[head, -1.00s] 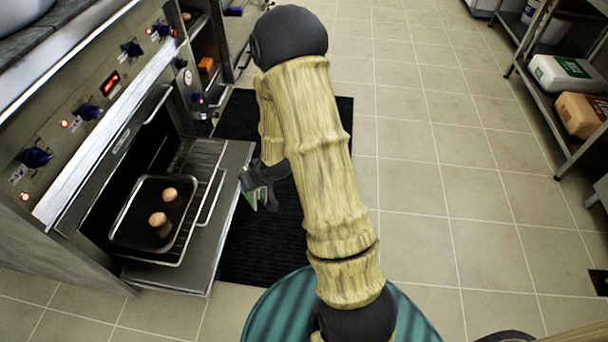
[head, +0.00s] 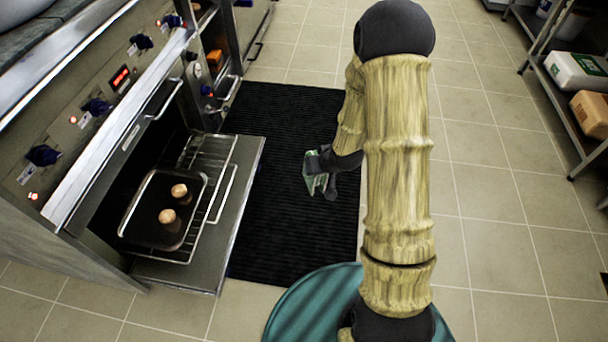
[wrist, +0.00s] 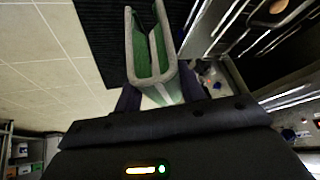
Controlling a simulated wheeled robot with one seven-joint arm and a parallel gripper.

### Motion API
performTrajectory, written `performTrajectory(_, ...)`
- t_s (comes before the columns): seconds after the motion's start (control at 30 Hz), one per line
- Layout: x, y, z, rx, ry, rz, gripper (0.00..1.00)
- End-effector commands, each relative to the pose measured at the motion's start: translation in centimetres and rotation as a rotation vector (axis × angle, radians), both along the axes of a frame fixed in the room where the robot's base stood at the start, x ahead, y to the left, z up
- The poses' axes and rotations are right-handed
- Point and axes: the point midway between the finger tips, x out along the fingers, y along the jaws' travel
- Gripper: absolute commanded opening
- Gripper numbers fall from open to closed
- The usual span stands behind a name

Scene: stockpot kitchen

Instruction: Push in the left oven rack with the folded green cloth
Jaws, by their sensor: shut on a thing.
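My gripper (head: 322,178) is shut on the folded green cloth (head: 316,183), above the black floor mat and to the right of the open oven door. In the wrist view the cloth (wrist: 150,55) is a folded U shape with a green inside and pale edges. The left oven rack (head: 214,185) is a wire rack drawn out over the lowered oven door (head: 238,205). A dark tray (head: 150,233) with two round brownish items (head: 173,203) sits on it. The gripper and cloth are clear of the rack, with a gap between.
A black ribbed mat (head: 290,120) lies before the oven. Knobs and a red display (head: 121,78) line the oven's front panel. Another appliance (head: 225,60) stands beyond the oven. A metal shelf (head: 535,75) with containers is at the far right. The tiled floor between is clear.

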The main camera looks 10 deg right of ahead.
Motion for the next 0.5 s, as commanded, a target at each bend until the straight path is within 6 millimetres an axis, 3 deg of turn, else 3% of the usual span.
performTrajectory(0.33,0.1,0.0,-0.5,0.011,0.002,-0.007,0.11)
performTrajectory(0.5,1.1,0.6,-3.6,0.112,0.018,-0.062,0.11)
